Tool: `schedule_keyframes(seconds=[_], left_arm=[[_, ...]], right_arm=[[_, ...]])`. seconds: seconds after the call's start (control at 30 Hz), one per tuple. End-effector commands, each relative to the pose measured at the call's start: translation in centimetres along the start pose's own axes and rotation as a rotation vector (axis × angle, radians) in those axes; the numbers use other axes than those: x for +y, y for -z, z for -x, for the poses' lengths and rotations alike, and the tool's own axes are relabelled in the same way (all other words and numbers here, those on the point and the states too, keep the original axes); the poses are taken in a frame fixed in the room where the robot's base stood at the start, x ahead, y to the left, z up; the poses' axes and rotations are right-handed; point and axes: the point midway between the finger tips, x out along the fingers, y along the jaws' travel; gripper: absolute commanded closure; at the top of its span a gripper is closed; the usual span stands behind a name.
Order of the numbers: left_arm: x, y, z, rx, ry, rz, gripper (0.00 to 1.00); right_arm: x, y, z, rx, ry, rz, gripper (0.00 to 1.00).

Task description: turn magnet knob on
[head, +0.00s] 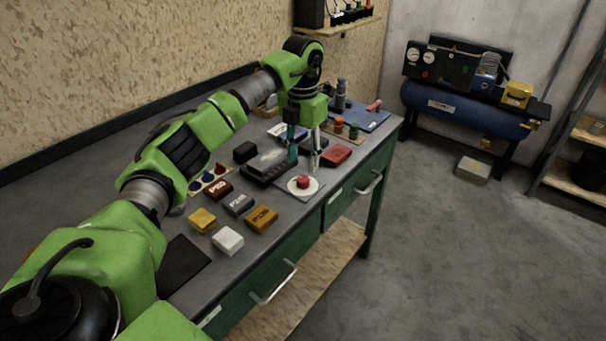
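My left arm reaches in from the left over the grey workbench. My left gripper (303,161) points down over the bench with its two fingers apart, and nothing shows between them. A red round knob (303,182) on a white disc (311,189) sits near the bench's front edge, just in front of and below the fingertips. A dark block with a grey top (268,161) lies just left of the fingers. No label shows which part is the magnet knob; the red knob may be it. I cannot tell how the knob is turned. My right gripper is out of view.
A red block (336,154) lies right of the gripper. Several labelled blocks, including an orange one (262,218) and a white one (228,240), lie in front. A board with blue and red knobs (208,177) is at the left. A blue mat (366,117) lies at the far end.

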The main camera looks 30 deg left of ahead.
Motion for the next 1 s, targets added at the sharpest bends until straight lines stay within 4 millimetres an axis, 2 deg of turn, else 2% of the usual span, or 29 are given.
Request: schedule_keyframes(seconds=[0.1, 0.23, 0.33, 0.47, 0.73, 0.77, 0.8, 0.9, 1.0], left_arm=[[0.0, 0.1, -2.5, 0.003, 0.0, 0.0, 0.6], [-0.1, 0.0, -4.4, 0.0, 0.002, -0.001, 0.6], [-0.1, 0.0, -5.5, 0.0, 0.002, -0.001, 0.6], [-0.1, 0.0, -6.1, -0.002, 0.001, -0.001, 0.6], [-0.1, 0.0, -6.3, -0.002, 0.001, -0.001, 0.6], [-0.1, 0.0, -6.3, -0.002, 0.001, -0.001, 0.65], [-0.1, 0.0, -6.3, -0.002, 0.001, -0.001, 0.76], [-0.1, 0.0, -6.3, -0.002, 0.001, -0.001, 0.99], [-0.1, 0.0, -6.3, -0.002, 0.001, -0.001, 0.99]], right_arm=[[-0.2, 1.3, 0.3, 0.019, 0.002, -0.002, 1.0], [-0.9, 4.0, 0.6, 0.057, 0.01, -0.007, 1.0], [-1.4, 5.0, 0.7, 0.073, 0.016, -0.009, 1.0], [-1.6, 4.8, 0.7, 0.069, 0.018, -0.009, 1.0], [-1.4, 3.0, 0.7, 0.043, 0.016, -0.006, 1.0], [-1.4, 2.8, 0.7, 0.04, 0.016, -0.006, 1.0], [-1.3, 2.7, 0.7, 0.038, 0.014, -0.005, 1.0], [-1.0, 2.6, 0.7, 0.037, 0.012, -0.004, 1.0], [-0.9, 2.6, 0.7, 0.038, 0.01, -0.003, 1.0]])
